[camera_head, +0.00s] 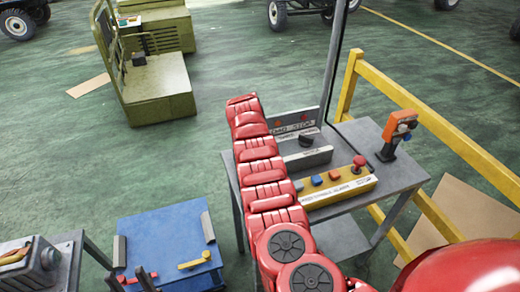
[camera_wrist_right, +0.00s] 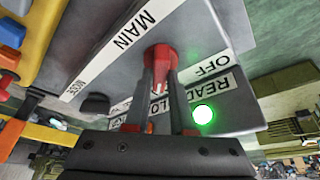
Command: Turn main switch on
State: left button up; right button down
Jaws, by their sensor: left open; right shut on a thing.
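In the right wrist view the main switch is a red knob (camera_wrist_right: 160,58) on a grey panel (camera_wrist_right: 195,35), beside a white MAIN label (camera_wrist_right: 122,38). An OFF label (camera_wrist_right: 211,67) and a READY label (camera_wrist_right: 212,91) lie to its right. A green lamp (camera_wrist_right: 202,114) glows beside READY. My right gripper (camera_wrist_right: 161,85) is shut on the red knob, a finger on each side. In the head view my red right arm hides the knob and this gripper. My left gripper (camera_head: 136,280) is open and empty at the bottom left, by a blue-topped table (camera_head: 165,240).
The grey bench (camera_head: 395,165) bears a yellow button box (camera_head: 338,188), a black knob (camera_head: 308,136) and an orange handheld device (camera_head: 398,128). A yellow railing (camera_head: 440,125) runs behind. A dark post (camera_head: 335,60) rises at the bench's far edge.

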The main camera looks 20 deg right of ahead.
dwell(0.3)
jog(key=c, duration=0.8)
grip_release()
jog(key=shift+o, duration=0.2)
jog(key=shift+r, duration=0.1)
jog(key=shift+r, duration=0.3)
jog(key=b+v, duration=0.5)
jog(key=v, duration=1.1)
jog(key=shift+r, duration=0.3)
jog(key=shift+s+a, duration=0.1)
